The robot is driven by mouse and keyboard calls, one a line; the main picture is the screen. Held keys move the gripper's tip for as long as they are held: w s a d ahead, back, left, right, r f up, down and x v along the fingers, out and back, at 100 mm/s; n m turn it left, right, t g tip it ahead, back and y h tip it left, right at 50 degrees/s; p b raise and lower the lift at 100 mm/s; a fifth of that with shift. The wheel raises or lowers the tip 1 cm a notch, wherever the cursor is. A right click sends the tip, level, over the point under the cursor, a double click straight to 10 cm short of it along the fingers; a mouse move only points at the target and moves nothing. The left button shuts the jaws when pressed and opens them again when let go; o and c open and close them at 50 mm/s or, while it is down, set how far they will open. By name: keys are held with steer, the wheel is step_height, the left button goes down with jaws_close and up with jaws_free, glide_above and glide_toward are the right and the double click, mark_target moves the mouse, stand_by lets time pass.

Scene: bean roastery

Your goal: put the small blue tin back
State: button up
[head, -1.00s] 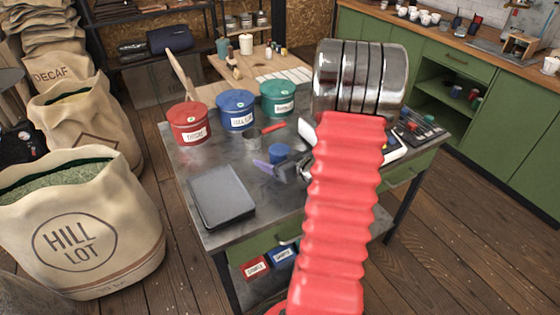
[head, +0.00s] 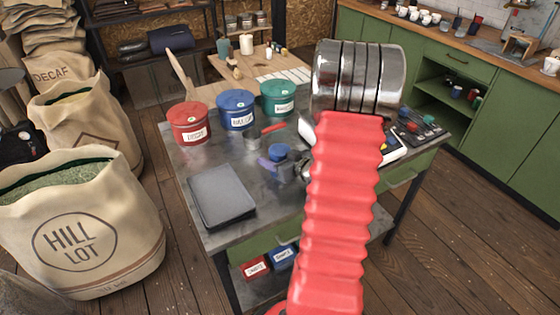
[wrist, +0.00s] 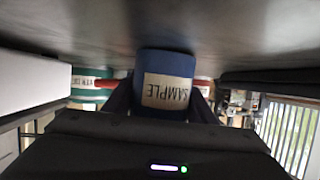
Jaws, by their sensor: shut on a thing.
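The small blue tin (head: 279,151) is over the middle of the grey worktable, in front of the large canisters. My gripper (head: 275,165) is shut on it, with purple-blue fingers at its sides. In the wrist view, which is upside down, the tin (wrist: 168,68) shows a cream label reading SAMPLE. It stands between the two dark fingers of my gripper (wrist: 160,98). I cannot tell whether its base touches the table. My red arm sleeve hides the table to the right of it.
Red (head: 189,122), blue (head: 237,109) and green (head: 278,98) lidded canisters stand behind, with a red-handled scoop (head: 259,137) in front. A dark flat tray (head: 221,194) lies front left. Red and blue labelled containers sit on the lower shelf.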

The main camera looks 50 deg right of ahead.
steer(key=c, duration=0.7)
steer(key=shift+r, duration=0.1)
steer(key=shift+r, duration=4.95)
steer(key=shift+m+h, duration=0.5)
steer(key=w+a, duration=0.4)
steer(key=a, duration=0.4)
steer(key=w+a+f, duration=0.1)
steer(key=w+a, duration=0.4)
steer(key=a, duration=0.3)
steer(key=w+a+f, duration=0.1)
steer(key=w+a, duration=0.3)
steer(key=a, duration=0.4)
steer(key=shift+w+a, duration=0.1)
steer(key=shift+w, duration=0.1)
steer(key=a+y, duration=0.1)
steer(key=a, duration=0.3)
steer(key=w+a+n+y, duration=0.1)
steer(key=a, duration=0.4)
steer(key=a+n, duration=0.1)
steer(key=a, duration=0.3)
steer(key=shift+w+a+y, duration=0.15)
steer(key=shift+a+y, duration=0.2)
steer(key=shift+y, duration=0.05)
